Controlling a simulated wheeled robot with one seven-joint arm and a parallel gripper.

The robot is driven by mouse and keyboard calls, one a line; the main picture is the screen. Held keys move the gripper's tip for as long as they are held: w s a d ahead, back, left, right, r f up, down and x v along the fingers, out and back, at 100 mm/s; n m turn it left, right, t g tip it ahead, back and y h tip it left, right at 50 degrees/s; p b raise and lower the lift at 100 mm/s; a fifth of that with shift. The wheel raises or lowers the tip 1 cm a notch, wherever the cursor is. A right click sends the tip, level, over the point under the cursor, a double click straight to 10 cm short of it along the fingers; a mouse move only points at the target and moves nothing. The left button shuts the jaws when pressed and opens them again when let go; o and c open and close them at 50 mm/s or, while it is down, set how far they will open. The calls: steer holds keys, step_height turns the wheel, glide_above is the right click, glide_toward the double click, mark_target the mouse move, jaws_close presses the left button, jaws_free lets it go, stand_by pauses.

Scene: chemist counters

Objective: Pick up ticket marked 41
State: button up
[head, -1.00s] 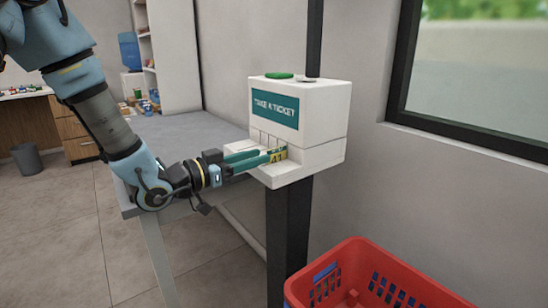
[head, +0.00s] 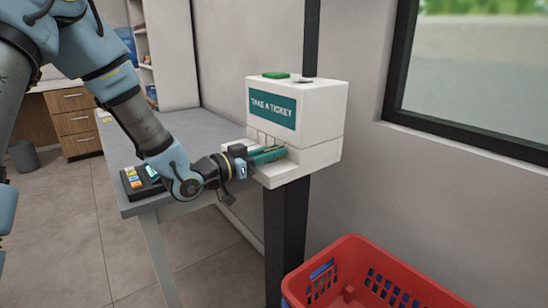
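The white ticket dispenser (head: 322,118) with a teal "TAKE A TICKET" sign (head: 272,108) stands on a dark post. My gripper (head: 278,153) reaches from the left into the recess at the dispenser's lower front. Its green fingers are at the ticket slots, above the white ledge. The fingers look close together, but I cannot tell whether they are shut or hold anything. No ticket can be made out now; the fingers cover the spot where a yellow ticket showed earlier.
A red basket (head: 372,275) stands on the floor below right of the dispenser. A grey counter (head: 190,130) runs behind my arm, with a dark card terminal (head: 143,180) at its near end. A window is at the right.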

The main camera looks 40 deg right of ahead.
jaws_close()
steer(key=shift+r, duration=0.15)
stand_by(0.4)
